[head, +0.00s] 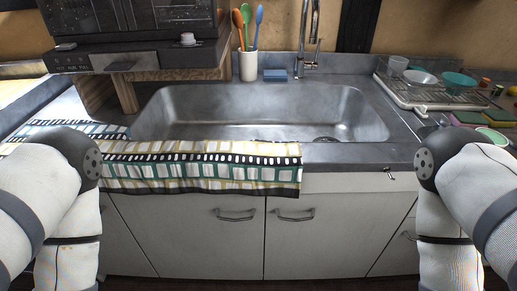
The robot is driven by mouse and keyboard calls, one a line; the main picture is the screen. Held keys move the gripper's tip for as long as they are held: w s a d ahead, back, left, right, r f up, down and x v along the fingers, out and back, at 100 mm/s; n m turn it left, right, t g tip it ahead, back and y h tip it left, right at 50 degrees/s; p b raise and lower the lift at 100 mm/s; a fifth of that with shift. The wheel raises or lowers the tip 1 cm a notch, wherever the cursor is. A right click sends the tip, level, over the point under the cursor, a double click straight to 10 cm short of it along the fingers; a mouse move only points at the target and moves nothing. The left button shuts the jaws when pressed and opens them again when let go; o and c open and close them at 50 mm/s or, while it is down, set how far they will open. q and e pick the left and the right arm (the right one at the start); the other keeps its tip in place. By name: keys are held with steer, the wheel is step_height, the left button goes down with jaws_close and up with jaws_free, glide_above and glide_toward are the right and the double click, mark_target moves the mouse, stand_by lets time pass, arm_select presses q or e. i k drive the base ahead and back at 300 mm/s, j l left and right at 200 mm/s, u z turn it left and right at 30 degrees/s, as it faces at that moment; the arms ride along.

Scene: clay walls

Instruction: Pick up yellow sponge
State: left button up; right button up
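A flat yellow piece that looks like the yellow sponge (469,117) lies on the counter at the far right, just behind my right arm. My arms come in at the left and right edges, with only the upper links and elbow joints showing. Neither gripper is in view, so I cannot see whether they are open or shut.
The steel sink (255,112) is empty. A patterned cloth (205,165) hangs over its front edge. A dish rack (418,97) with bowls stands right of the sink. A utensil cup (248,66), a blue sponge-like block (275,75) and the faucet (303,45) stand behind it.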

mark_target(497, 118)
steer(key=z, duration=1.55)
